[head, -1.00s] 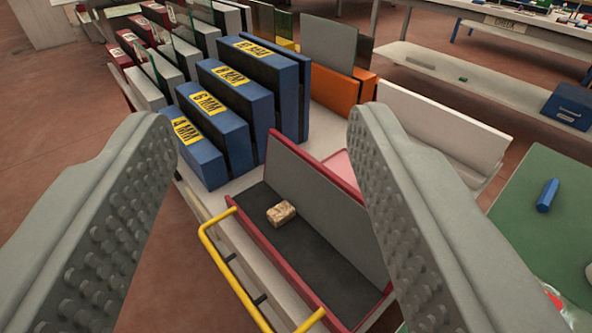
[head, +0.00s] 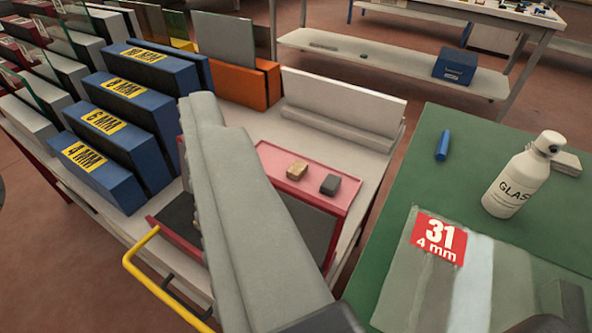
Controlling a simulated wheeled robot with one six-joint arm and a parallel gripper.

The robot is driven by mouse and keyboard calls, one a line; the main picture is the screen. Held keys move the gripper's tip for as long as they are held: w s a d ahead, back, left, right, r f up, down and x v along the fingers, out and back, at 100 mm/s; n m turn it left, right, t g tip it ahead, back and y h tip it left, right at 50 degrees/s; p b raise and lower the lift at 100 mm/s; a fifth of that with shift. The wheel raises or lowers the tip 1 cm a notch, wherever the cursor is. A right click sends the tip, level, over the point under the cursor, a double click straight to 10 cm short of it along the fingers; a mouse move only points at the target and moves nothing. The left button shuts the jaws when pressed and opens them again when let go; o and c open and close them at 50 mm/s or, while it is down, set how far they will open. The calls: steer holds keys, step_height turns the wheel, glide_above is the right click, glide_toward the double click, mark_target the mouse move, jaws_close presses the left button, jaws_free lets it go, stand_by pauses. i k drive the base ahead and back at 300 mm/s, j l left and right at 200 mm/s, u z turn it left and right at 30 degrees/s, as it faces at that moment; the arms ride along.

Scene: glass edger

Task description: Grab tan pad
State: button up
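A small tan pad (head: 297,170) lies on the pink tray (head: 318,203) near the middle of the view, beside a dark grey pad (head: 330,185). My gripper (head: 200,105) shows only one finger, crossing the view left of the tray. Its ridged inner face is bare, with open space to its left and nothing held there. The other finger is out of view or barely at the left edge. The finger hides much of the red rack (head: 165,232) and any block in it. The tan pad is apart from the finger.
Blue slotted racks (head: 100,185) stand at left. A yellow handle (head: 140,277) fronts the bench. The green table (head: 400,170) at right holds a blue stick (head: 442,145), a white bottle (head: 515,180) and a glass sheet labelled 31 (head: 438,238).

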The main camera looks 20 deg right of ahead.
mark_target(298, 168)
steer(key=j+z, duration=0.15)
steer(key=j, duration=0.55)
steer(key=k+j+z, duration=0.2)
steer(key=j, duration=0.5)
steer(key=i+j+z, duration=0.35)
steer(key=i+j, duration=0.2)
steer(key=j, duration=0.2)
steer(key=i+z, duration=0.25)
steer(key=i, duration=0.45)
